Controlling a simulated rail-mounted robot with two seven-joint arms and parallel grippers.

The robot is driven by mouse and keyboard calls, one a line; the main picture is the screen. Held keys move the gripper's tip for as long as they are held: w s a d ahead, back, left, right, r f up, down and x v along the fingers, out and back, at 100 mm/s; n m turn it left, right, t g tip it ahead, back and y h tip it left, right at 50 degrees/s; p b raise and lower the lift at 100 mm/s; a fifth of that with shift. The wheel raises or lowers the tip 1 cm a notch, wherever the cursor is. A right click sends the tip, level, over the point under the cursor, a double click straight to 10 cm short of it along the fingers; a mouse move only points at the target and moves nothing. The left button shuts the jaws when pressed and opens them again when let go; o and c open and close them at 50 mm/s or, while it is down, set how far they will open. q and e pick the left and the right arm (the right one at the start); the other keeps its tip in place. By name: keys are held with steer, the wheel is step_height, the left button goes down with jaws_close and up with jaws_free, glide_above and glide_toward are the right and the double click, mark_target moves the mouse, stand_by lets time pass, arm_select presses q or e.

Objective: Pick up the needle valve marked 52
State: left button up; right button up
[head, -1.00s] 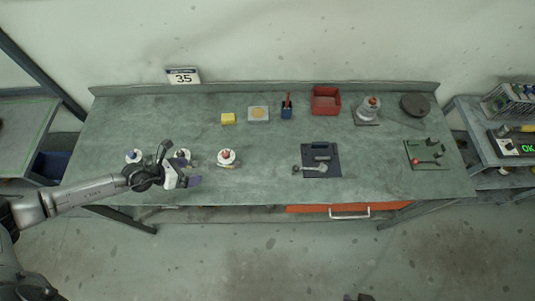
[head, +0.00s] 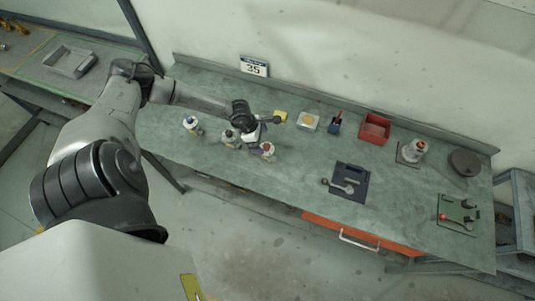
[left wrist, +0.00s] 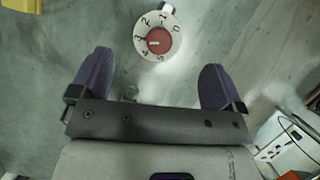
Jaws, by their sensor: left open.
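Three small valves stand in a row at the left of the bench: a blue-topped one (head: 192,125), a middle one (head: 229,139) and a red-and-white one (head: 267,151). No 52 marking is readable on any of them. My left gripper (head: 258,132) is over the bench near the middle and red-topped valves. In the left wrist view, its two purple fingers (left wrist: 155,82) are wide apart with nothing held. A white numbered dial with a red centre (left wrist: 158,42) lies just beyond the fingertips; which valve bears it is unclear. My right gripper is out of view.
Behind the gripper are a yellow block (head: 281,116), a pale box with a yellow disc (head: 308,122), a blue holder (head: 335,127) and a red bin (head: 375,129). A dark mat (head: 349,187) lies to the right. The bench front between is clear.

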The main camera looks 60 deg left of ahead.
mark_target(266, 145)
arm_select(q)
steer(key=shift+w+p+x, duration=0.1)
steer(key=shift+p+x, duration=0.15)
steer(key=shift+x, duration=1.5)
steer(key=shift+w+p+x, duration=0.15)
steer(key=shift+p+x, duration=0.05)
steer(key=shift+x, duration=1.55)
steer(key=shift+d+r, duration=0.1)
steer(key=c, duration=1.6)
steer(key=shift+r, duration=0.1)
